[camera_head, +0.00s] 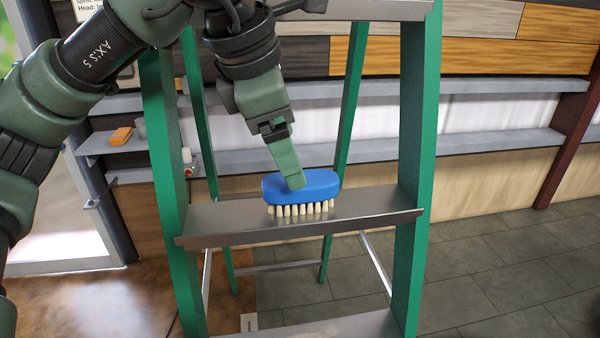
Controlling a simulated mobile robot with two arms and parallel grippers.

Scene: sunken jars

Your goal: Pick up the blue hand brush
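The blue hand brush (322,186) sits bristles down on a metal step (370,207) of the green ladder (418,150). Its pale bristles touch the step. My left gripper (294,180) reaches down from above, and its green finger overlaps the middle of the brush's blue back. Only one finger shows clearly; the other is hidden, so I cannot tell whether the gripper is open or closed on the brush. My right gripper is not in view.
The ladder's green side rails stand left and right of the brush, with another step (340,328) below. Behind are grey wall shelves (480,143), with a small orange object (120,135) at left. Tiled floor (490,270) is clear at right.

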